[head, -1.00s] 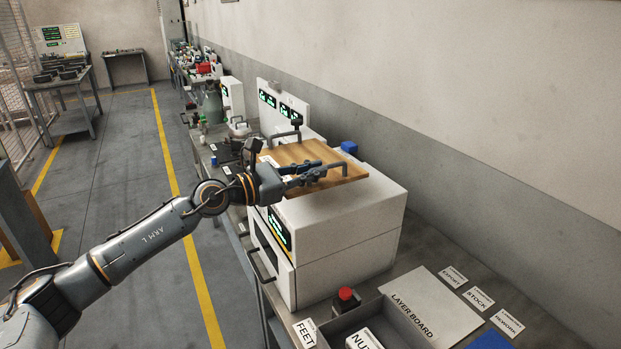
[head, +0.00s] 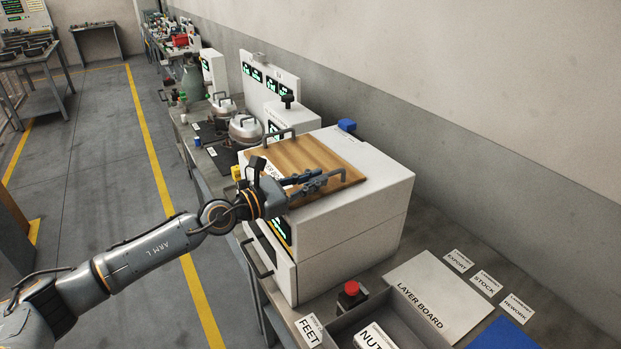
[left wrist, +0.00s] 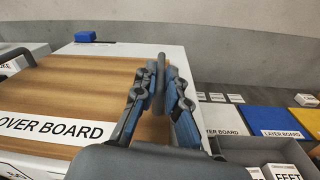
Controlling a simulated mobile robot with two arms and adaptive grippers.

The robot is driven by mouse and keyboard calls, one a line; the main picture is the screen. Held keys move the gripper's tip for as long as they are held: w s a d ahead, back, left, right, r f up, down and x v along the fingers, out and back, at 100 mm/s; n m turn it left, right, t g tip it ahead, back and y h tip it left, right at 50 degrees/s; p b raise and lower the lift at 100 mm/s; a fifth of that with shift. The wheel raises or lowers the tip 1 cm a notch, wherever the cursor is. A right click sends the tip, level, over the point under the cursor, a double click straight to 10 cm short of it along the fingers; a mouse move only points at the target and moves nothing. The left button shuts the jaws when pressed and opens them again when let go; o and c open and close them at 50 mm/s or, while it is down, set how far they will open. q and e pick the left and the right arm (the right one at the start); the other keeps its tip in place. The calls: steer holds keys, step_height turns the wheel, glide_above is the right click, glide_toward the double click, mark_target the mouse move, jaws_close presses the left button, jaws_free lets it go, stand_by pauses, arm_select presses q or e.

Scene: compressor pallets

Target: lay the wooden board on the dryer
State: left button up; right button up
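The wooden board (head: 290,158), brown with a grey handle at each end, lies flat over the top of the white dryer (head: 352,235); I see no clear gap under it. In the left wrist view the board (left wrist: 85,90) carries a label ending "OVER BOARD". My left gripper (head: 322,180) is at the board's near handle. In the left wrist view, my left gripper's fingers (left wrist: 161,82) stand on both sides of that handle and look closed on it. My right gripper is not in view.
A red button (head: 351,288), a grey bin (head: 375,312) and a flat layer board (head: 440,295) lie in front of the dryer. A blue object (head: 346,125) is at the dryer's back edge. Metal pots (head: 245,128) stand beyond it.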

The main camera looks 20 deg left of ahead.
arm_select(q)
steer(key=o, duration=0.4)
steer(key=shift+s+d, duration=0.2)
steer(key=shift+d, duration=0.1)
steer(key=shift+c, duration=0.2)
steer(key=shift+o, duration=0.2)
steer(key=shift+s+d+r, duration=0.1)
steer(key=shift+d+r, duration=0.05)
steer(key=shift+d, duration=0.05)
steer(key=shift+a, duration=0.15)
steer(key=shift+a+f, duration=0.2)
steer(key=b+v, duration=1.1)
steer(key=shift+s+r, duration=0.25)
steer(key=shift+s, duration=0.05)
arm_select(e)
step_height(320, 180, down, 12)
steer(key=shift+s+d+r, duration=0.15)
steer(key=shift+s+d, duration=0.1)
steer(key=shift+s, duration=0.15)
